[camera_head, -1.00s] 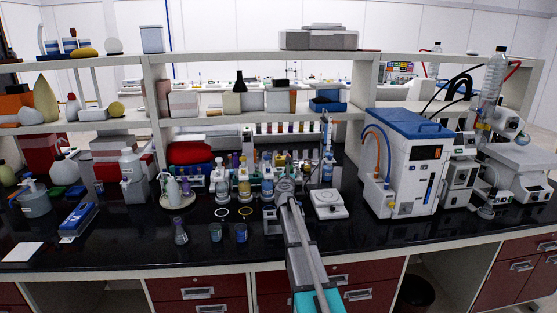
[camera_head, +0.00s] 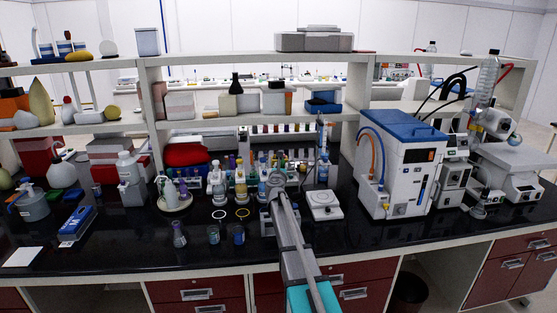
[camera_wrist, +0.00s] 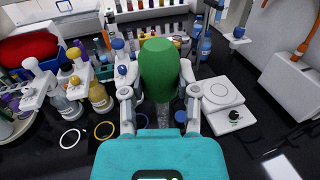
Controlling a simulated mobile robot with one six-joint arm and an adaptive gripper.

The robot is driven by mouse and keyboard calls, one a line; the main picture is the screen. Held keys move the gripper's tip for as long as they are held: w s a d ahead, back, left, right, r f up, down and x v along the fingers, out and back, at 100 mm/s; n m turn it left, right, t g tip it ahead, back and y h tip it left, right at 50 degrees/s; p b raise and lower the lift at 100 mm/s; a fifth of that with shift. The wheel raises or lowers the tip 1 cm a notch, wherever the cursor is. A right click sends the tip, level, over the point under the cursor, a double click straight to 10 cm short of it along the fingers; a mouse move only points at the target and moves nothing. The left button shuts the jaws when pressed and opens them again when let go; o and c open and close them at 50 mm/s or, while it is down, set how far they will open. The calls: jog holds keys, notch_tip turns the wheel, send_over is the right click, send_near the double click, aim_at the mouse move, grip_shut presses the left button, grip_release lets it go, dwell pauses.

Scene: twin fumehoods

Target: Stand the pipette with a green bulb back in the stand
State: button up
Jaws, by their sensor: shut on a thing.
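My gripper (camera_wrist: 160,92) is shut on the green bulb (camera_wrist: 160,68) of the pipette, which fills the middle of the wrist view. A clear part below the bulb (camera_wrist: 162,115) shows between the fingers; the rest of the pipette is hidden. In the head view my gripper (camera_head: 278,182) is above the bench, left of a white hotplate-like device; the green bulb cannot be made out there. I cannot tell for sure which item is the pipette stand. A pole with a blue-knobbed white arm (camera_wrist: 238,36) stands behind and right of the gripper.
The white device (camera_head: 324,204) is close on the right, with a large blue-topped instrument (camera_head: 400,175) beyond it. Capped bottles (camera_head: 240,185) crowd the left. Two rings (camera_head: 242,213) and beakers (camera_head: 239,235) lie nearer. A shelf (camera_head: 260,115) runs behind.

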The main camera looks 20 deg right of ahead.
jog(key=shift+a+r, duration=0.15)
jog(key=shift+r, duration=0.4)
jog(key=shift+f+b, duration=2.05)
jog(key=shift+f, duration=0.3)
jog(key=shift+f+b, duration=0.45)
jog(key=shift+b, duration=0.05)
jog(key=shift+f, duration=0.2)
jog(key=shift+a+f+b, duration=0.1)
jog(key=shift+f+b, duration=2.5)
jog(key=shift+b, duration=0.15)
jog(key=shift+f+b, duration=2.25)
jog(key=shift+b, duration=0.05)
